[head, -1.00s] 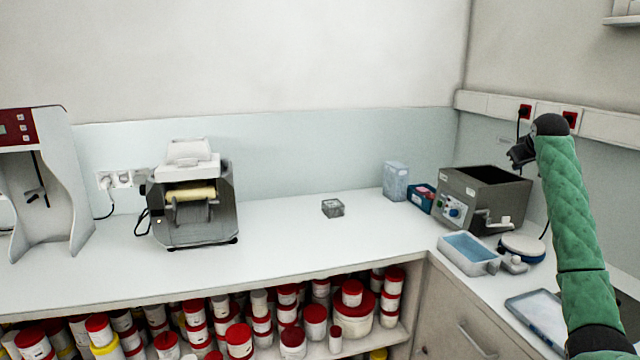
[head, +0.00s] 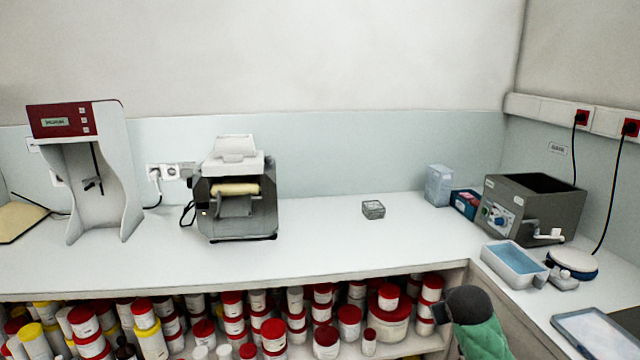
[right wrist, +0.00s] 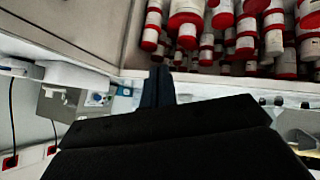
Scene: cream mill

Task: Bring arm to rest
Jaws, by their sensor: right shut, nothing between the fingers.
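My right arm (head: 478,325) shows at the bottom right of the head view as a green sleeve with a dark joint, low in front of the shelf and the counter's corner. Its gripper is out of sight in the head view. In the right wrist view my right gripper (right wrist: 158,88) shows as dark fingers close together, shut and empty, with jars on shelves beyond. My left gripper is in neither view.
The counter (head: 320,235) carries a mill (head: 237,195), a small clear box (head: 373,209), a grey machine (head: 530,208) and a blue-filled tray (head: 513,262). Jars (head: 325,335) crowd the shelf below. The counter's middle is mostly clear.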

